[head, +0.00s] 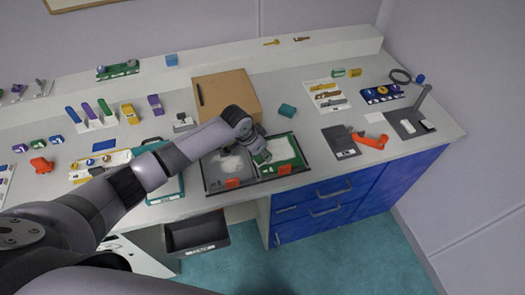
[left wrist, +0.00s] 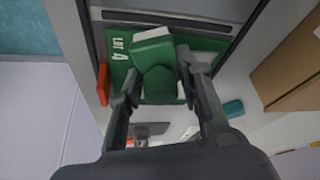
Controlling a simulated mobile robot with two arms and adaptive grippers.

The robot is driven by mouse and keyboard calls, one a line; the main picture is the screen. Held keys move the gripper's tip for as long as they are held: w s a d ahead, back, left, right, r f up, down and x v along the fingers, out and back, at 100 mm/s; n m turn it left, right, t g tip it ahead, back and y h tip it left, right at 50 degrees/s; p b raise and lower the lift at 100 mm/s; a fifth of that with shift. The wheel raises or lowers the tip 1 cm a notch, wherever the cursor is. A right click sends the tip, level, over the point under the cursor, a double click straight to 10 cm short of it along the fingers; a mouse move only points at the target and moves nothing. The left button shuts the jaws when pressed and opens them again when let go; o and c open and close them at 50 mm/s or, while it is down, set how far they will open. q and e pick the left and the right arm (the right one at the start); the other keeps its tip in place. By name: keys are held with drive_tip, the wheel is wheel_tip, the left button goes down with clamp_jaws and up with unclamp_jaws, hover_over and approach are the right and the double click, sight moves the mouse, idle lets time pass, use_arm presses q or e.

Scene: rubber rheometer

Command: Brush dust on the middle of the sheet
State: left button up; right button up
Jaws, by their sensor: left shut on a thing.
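My left gripper (head: 258,153) is shut on a green brush (left wrist: 158,83) with a rounded handle and a pale edge on its head. The gripper and brush are over the right side of a dark, two-part tray (head: 243,184). A green sheet (head: 290,164) lies in that right part, and it also shows in the left wrist view (left wrist: 205,46) with "LOT A" lettering. The brush covers part of the sheet; I cannot tell whether it touches it. My right gripper is not in view.
A cardboard box (head: 228,88) stands behind the tray, with a small teal block (head: 287,110) to its right. A teal clipboard-like item (head: 166,187) lies left of the tray. An orange tool (head: 370,141) lies farther right.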

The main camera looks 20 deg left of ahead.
use_arm(q)
drive_tip(key=shift+d+r+p, duration=0.1)
drive_tip(key=shift+r+p, duration=2.25)
drive_tip(key=shift+r, duration=0.3)
drive_tip(key=shift+f, duration=0.1)
drive_tip(key=shift+w+r, duration=0.1)
drive_tip(key=shift+r, duration=1.45)
